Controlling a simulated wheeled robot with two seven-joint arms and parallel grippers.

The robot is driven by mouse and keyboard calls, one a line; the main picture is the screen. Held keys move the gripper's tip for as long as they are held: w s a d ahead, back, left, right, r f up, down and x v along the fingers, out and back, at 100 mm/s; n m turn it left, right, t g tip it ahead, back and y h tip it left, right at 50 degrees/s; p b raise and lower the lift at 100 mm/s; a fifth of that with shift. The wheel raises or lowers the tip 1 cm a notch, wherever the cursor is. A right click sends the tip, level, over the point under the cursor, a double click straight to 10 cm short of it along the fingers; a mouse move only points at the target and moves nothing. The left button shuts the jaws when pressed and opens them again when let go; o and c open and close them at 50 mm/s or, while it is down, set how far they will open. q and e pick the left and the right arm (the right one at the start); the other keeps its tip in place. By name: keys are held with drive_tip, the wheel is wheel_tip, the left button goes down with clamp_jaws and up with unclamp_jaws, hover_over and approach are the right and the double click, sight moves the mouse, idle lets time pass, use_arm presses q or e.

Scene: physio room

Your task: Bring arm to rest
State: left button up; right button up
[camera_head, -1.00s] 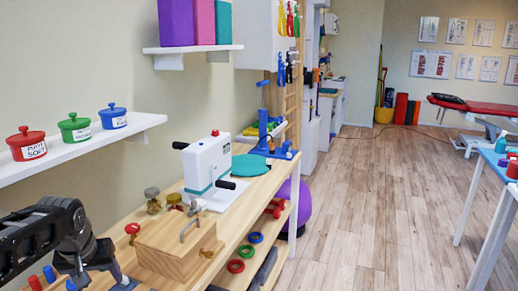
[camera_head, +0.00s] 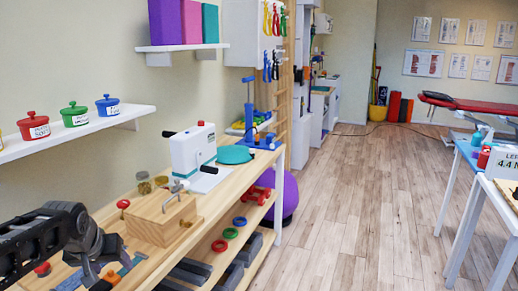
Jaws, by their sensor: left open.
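My left gripper (camera_head: 100,280) is at the lower left in the head view, over the near end of the wooden workbench (camera_head: 235,187). Its black and grey arm comes in from the left edge. The jaws are open and point down, with nothing seen between them. Red and blue pieces lie on the bench close to the gripper, partly hidden by the arm. My right gripper is not in view.
A wooden box (camera_head: 160,218) with a metal handle stands right of the gripper, and a white hand-cranked device (camera_head: 193,150) stands behind it. A wall shelf (camera_head: 75,132) with lidded pots is above the arm. Open floor (camera_head: 350,220) lies to the right.

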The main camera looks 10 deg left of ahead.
use_arm(q)
drive_tip(key=w+d+f+m+t+h+p, duration=0.1)
drive_tip(key=w+d+f+m+h+p, duration=0.15)
drive_tip(key=d+f, duration=1.5)
drive_tip(key=s+d+f+g+h, duration=0.2)
drive_tip(key=s+d+f, duration=0.85)
drive_tip(key=f, duration=0.25)
drive_tip(key=s+d+f+g+p, duration=0.1)
drive_tip(key=s+d+f+g, duration=0.1)
drive_tip(key=s, duration=0.6)
drive_tip(key=s+d+f+g+h+p, duration=0.1)
drive_tip(key=s+d+f, duration=0.3)
drive_tip(key=s, duration=0.4)
drive_tip(key=shift+d+f+g, duration=0.3)
drive_tip(key=shift+d+g, duration=0.05)
drive_tip(key=shift+g, duration=0.25)
drive_tip(key=shift+s, duration=0.1)
